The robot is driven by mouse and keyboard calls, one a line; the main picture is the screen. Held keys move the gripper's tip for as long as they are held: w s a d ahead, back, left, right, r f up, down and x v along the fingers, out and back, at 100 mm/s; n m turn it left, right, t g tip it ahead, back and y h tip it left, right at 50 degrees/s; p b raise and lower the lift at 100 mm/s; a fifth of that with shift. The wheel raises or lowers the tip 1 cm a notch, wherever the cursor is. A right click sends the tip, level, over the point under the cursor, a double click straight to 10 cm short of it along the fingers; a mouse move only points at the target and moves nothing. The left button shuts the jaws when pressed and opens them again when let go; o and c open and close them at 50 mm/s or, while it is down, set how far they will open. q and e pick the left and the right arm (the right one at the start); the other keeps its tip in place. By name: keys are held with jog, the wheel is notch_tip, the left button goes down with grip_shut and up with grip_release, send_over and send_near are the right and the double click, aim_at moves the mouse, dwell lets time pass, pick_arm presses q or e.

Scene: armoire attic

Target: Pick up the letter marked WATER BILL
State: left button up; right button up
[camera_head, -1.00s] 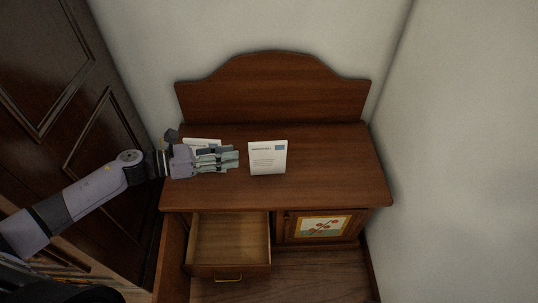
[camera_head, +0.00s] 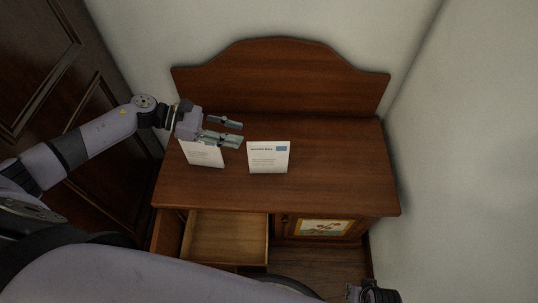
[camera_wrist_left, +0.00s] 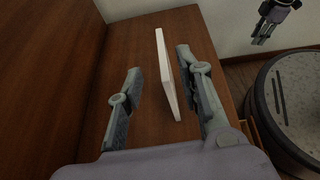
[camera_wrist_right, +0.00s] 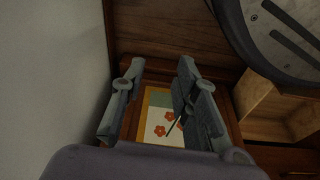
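Two white letters stand on the desk top. The right letter (camera_head: 268,158) has a blue patch at its upper right corner and a heading too small to read surely. The left letter (camera_head: 202,154) leans below my left gripper, which hides its upper part. My left gripper (camera_head: 242,133) is open and empty, left of and slightly behind the right letter. In the left wrist view, a white letter (camera_wrist_left: 166,75) shows nearly edge-on between the open fingers, nearer the right finger; I cannot tell if it touches. My right gripper (camera_wrist_right: 162,62) is open and empty, low in front of the desk.
The brown desk (camera_head: 330,185) has a raised back panel (camera_head: 280,80). Below its top are an open, empty drawer (camera_head: 228,236) and a small door with a flower picture (camera_head: 325,228). A dark wooden door (camera_head: 45,75) stands left. The desk's right half is clear.

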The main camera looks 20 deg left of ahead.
aim_at(266, 143)
pick_arm(q)
jog(key=x, duration=0.7)
jog(key=shift+w, duration=0.1)
jog(key=x, duration=0.5)
jog(key=shift+a+f, duration=0.15)
jog(key=shift+f, duration=0.35)
jog(key=shift+d, duration=0.25)
grip_shut()
pick_arm(e)
jog(key=shift+s+f, duration=0.1)
jog(key=shift+f, duration=0.55)
